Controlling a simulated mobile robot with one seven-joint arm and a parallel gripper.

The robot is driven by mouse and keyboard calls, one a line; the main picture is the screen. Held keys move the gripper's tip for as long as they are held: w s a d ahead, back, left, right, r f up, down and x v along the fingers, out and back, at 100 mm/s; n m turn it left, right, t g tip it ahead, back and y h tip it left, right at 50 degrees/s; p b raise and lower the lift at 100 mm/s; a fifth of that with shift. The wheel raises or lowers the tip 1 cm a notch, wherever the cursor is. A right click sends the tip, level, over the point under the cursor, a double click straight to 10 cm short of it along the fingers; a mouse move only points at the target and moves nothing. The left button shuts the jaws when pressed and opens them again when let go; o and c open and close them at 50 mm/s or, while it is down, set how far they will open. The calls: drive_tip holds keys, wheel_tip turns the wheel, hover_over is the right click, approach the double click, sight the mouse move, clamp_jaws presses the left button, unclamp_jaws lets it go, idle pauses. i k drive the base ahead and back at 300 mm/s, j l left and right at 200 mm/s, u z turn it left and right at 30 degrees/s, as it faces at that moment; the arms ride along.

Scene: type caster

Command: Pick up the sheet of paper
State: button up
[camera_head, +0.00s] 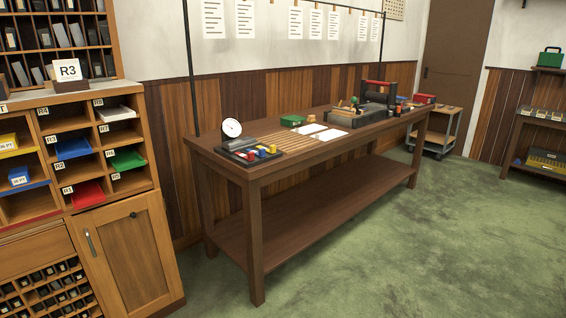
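Two small white sheets, which look like paper, lie side by side on the long brown table (222,152). The left sheet (310,129) is next to the right sheet (330,134), near the table's middle. Several more printed white sheets (245,19) hang in a row on the wall behind the table. White material that may be paper (117,113) lies in an upper right compartment of the shelf unit at the left. I cannot tell which sheet the task means. My gripper is not in view.
A wooden cabinet (125,255) stands at left, a cart (437,134) beyond the table. The green floor (400,250) in front is clear.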

sight(331, 133)
drive_tip(key=i+z, duration=0.1)
drive_tip(key=i, duration=0.55)
drive_tip(key=i+z, duration=0.1)
drive_tip(key=i, duration=0.5)
drive_tip(key=i+z, duration=0.1)
drive_tip(key=i, duration=0.55)
drive_tip(key=i+j+z, duration=0.1)
drive_tip(key=i, duration=0.5)
drive_tip(key=i+j+z, duration=0.1)
drive_tip(key=i, duration=0.5)
